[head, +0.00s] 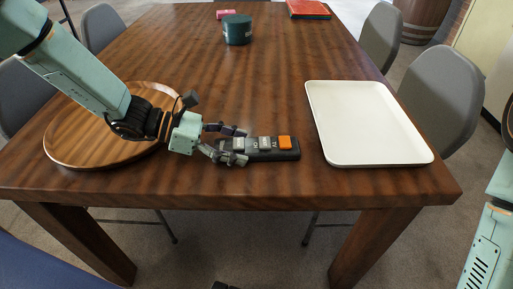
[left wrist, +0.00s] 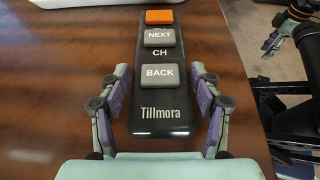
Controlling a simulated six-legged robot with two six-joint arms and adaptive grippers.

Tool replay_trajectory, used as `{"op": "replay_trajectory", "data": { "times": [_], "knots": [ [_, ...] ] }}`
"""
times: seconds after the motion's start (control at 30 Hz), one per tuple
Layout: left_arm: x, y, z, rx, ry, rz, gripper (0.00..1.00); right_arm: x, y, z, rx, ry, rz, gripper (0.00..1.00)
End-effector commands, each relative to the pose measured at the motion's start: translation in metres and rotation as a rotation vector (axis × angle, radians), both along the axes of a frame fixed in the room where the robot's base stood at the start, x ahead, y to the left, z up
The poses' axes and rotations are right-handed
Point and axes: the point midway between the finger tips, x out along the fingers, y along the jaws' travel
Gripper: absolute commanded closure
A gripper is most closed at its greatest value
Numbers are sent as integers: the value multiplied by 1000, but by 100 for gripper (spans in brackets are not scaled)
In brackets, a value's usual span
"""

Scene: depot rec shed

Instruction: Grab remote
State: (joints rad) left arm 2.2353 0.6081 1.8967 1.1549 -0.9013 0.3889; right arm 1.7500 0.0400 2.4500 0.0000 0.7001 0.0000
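The remote (head: 272,149) is a dark slab with an orange button and grey buttons, lying flat on the wooden table. In the left wrist view the remote (left wrist: 160,105) shows the words NEXT, CH, BACK and Tillmora. My left gripper (head: 229,145) is open, low at the table, with its fingers around the remote's near end. In the left wrist view the left gripper (left wrist: 162,105) has one finger on each side, with a small gap to the remote. My right gripper (left wrist: 275,42) shows small at the upper right of the left wrist view; its opening is unclear.
The wooden table (head: 250,185) has a round wooden board (head: 75,135) under my left arm. A cream tray (head: 365,120) lies right of the remote. A dark green tub (head: 237,30), pink block (head: 225,14) and red book (head: 308,9) are farther back. Grey chairs stand around.

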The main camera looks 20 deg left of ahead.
Motion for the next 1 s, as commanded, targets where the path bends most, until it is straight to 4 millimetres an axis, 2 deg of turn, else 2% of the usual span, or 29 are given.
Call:
{"op": "replay_trajectory", "data": {
  "times": [0.07,0.5,0.77,0.87,1.0],
  "knots": [
    [0,0,0,0,0,0,46,0,0,0,0,0,0,60],
    [0,0,1,-1,-1,0,82,0,0,0,0,0,0,60],
    [0,0,5,-1,-3,0,82,0,0,2,0,0,0,60],
    [0,0,19,-2,-4,-1,82,0,0,9,0,0,0,60],
    [1,0,49,-2,-6,0,82,0,0,23,0,0,0,60]
  ]
}}
